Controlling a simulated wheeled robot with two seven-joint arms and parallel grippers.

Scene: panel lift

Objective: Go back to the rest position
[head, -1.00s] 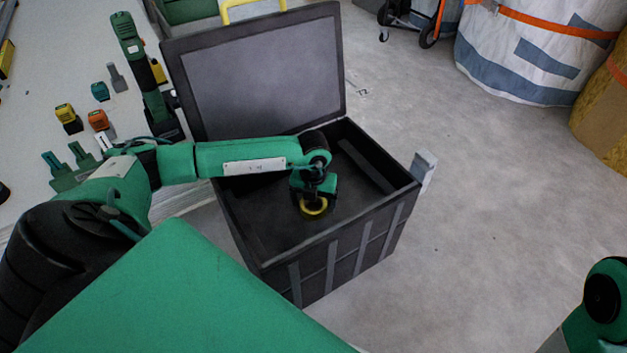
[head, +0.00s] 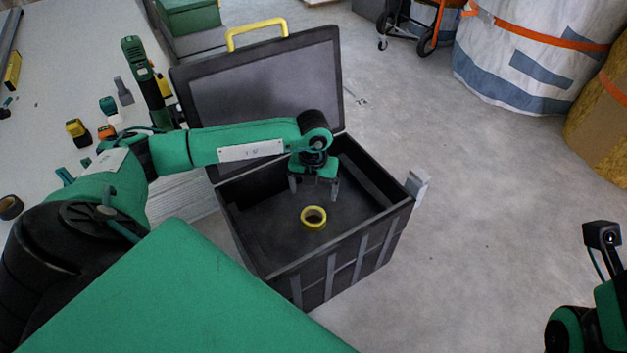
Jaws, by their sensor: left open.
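My left gripper (head: 314,190) is open and empty, pointing down over the open dark box (head: 345,250). A yellow ring, like a roll of tape (head: 313,217), lies inside the box on its floor, just below and apart from the fingers. My left arm reaches in from the left across the box's back left side. Part of my right arm shows at the lower right edge; its fingers are not clearly in view.
The box's lid (head: 262,85) stands open at the back, with a yellow handle (head: 258,30) on top. A table (head: 60,120) with several tools is at the left. A white bag (head: 530,60) and an orange-framed trolley stand at the back right. The floor (head: 480,200) to the right is clear.

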